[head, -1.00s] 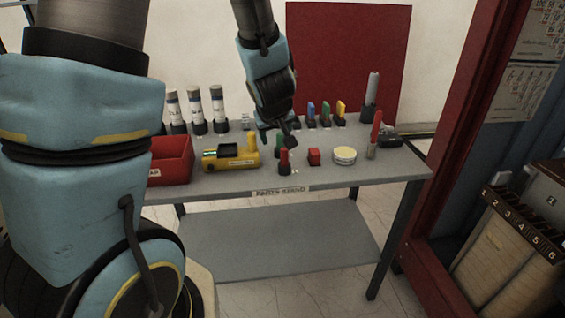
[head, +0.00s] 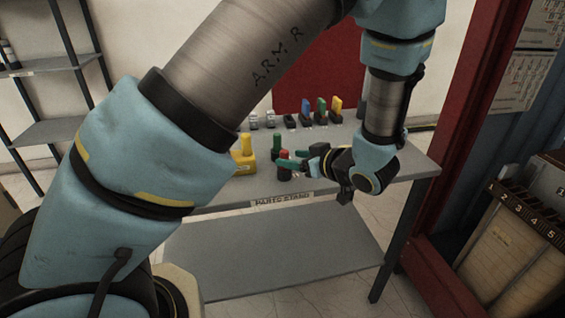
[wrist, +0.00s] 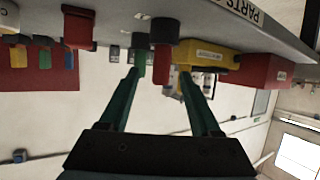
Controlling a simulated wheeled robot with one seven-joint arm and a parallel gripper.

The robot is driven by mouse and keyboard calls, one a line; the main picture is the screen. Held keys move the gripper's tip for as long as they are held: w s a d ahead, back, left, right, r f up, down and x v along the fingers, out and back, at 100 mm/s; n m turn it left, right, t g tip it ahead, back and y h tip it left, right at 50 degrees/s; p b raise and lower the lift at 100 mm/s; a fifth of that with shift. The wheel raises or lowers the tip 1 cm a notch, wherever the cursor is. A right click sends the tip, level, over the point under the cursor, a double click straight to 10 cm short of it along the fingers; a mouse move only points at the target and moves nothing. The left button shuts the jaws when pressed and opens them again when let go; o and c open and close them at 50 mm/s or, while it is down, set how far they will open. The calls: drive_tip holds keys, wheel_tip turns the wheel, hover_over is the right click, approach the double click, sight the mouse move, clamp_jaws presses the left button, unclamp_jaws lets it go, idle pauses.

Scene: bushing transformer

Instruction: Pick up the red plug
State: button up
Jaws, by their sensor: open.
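A red plug (head: 284,156) stands upright in a dark base near the front edge of the parts stand. A green plug (head: 276,143) stands just behind the red one and shows in the wrist view (wrist: 140,62).
A yellow device (head: 244,160) is left of the plug. A red bin (wrist: 255,70) shows beyond it in the wrist view. Blue, green and yellow pieces (head: 321,108) line the back of the stand (head: 232,192).

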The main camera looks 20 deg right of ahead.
drive_tip(key=shift+p+x, duration=0.65)
drive_tip(key=shift+x, duration=2.85)
drive_tip(key=shift+s+f, duration=0.1)
drive_tip(key=shift+f, duration=0.05)
drive_tip(key=shift+c, duration=0.3)
clamp_jaws()
